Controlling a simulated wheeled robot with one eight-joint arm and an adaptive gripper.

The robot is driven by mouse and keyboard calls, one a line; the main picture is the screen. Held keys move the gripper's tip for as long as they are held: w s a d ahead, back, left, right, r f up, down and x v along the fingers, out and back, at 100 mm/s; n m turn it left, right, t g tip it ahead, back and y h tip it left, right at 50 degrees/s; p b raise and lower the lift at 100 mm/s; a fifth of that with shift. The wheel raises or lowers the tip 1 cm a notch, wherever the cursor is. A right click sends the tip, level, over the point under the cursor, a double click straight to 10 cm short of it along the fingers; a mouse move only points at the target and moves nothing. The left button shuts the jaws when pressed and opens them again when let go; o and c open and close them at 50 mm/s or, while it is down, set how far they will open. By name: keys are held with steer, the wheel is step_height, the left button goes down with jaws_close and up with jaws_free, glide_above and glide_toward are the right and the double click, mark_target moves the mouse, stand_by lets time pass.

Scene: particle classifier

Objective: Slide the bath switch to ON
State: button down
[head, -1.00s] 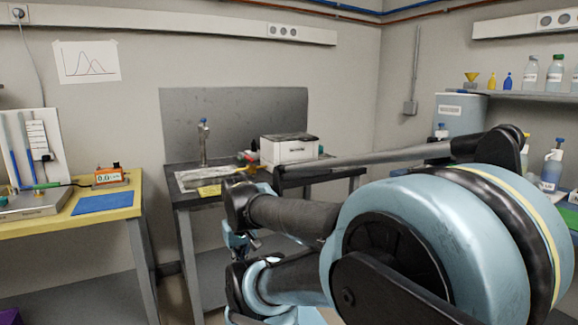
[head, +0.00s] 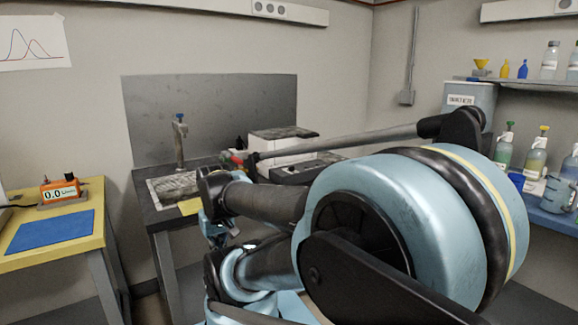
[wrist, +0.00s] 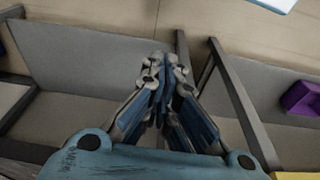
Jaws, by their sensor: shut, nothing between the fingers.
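A white box-shaped device (head: 284,147) with a dark top stands at the back of the dark bench in the head view. It may be the bath. My arm partly covers it, and I cannot make out a switch or its position. In the wrist view my gripper (wrist: 160,66) points down with its fingers together and empty, over floor and low shelves. In the head view only a small blue part of my gripper shows, in front of the dark bench and apart from the device.
A yellow table (head: 20,268) with a blue mat (head: 50,231) stands left. A purple bin (wrist: 302,98) shows in the wrist view. Bottles (head: 537,150) stand right.

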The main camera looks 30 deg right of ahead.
steer(key=shift+w+d, duration=0.1)
steer(key=shift+w, duration=0.2)
steer(key=w+d+r+m, duration=1.35)
steer(key=r+m, duration=0.25)
steer(key=m, duration=0.2)
steer(key=w+d+r+m, duration=0.1)
steer(key=d+r+m, duration=0.2)
steer(key=d+m, duration=0.5)
steer(key=w+d+r+m, duration=0.1)
steer(key=d+r+m, duration=0.2)
steer(key=d+m, duration=0.6)
steer(key=d, duration=1)
steer(key=shift+w+d+r+t, duration=0.15)
steer(key=shift+d+r+t, duration=0.1)
steer(key=shift+d+t, duration=0.05)
